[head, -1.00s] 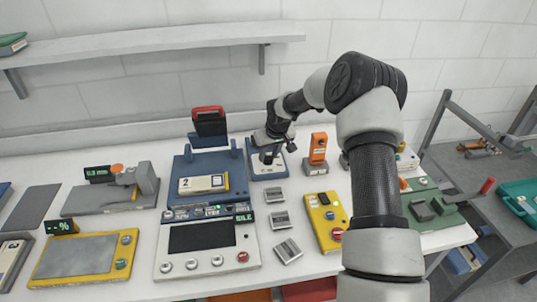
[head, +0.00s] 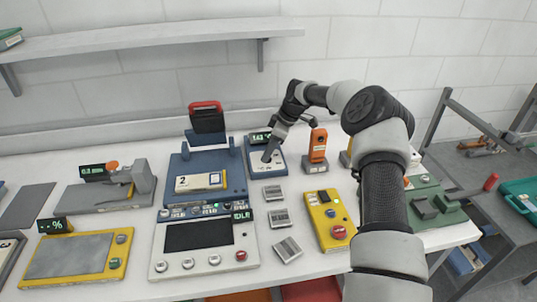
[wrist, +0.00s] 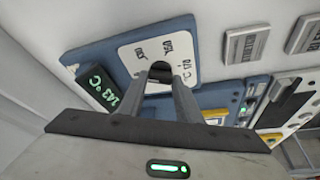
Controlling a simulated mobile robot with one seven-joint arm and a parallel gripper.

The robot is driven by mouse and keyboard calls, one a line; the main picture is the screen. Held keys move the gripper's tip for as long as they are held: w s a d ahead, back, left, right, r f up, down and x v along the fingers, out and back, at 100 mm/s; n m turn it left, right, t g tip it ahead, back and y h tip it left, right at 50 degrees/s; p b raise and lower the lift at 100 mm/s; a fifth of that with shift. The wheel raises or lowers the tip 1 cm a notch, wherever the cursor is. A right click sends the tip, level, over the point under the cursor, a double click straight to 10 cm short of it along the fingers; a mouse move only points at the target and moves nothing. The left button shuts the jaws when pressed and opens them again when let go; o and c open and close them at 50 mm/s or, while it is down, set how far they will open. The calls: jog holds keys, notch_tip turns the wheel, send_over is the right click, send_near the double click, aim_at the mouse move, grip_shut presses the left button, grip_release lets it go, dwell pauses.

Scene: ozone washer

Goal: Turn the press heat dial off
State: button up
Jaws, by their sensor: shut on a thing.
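The press heat dial is a dark round knob (wrist: 161,70) on a white plate (wrist: 140,52) set in a blue unit (wrist: 98,55), seen in the wrist view. My gripper (wrist: 163,80) is shut on the dial, with a finger on each side of it. The fingers hide part of the dial, and its pointer cannot be made out. A green display (wrist: 98,84) beside the plate reads about 143 °C. In the head view, my gripper (head: 268,156) comes down at a slant onto the small blue unit (head: 254,170).
A blue press (head: 178,165) with a red-topped handle stands left of the unit. An orange device (head: 318,146) stands close to its right. Several grey ribbed blocks (head: 273,192) and a yellow box (head: 325,222) with a red button lie in front.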

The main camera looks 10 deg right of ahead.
jog(key=n+g, duration=0.1)
jog(key=n, duration=0.3)
jog(key=shift+w+n+g, duration=0.15)
jog(key=shift+n+g, duration=0.15)
jog(key=shift+g, duration=0.1)
dwell(0.4)
jog(key=o, duration=1)
jog(key=shift+o, duration=0.2)
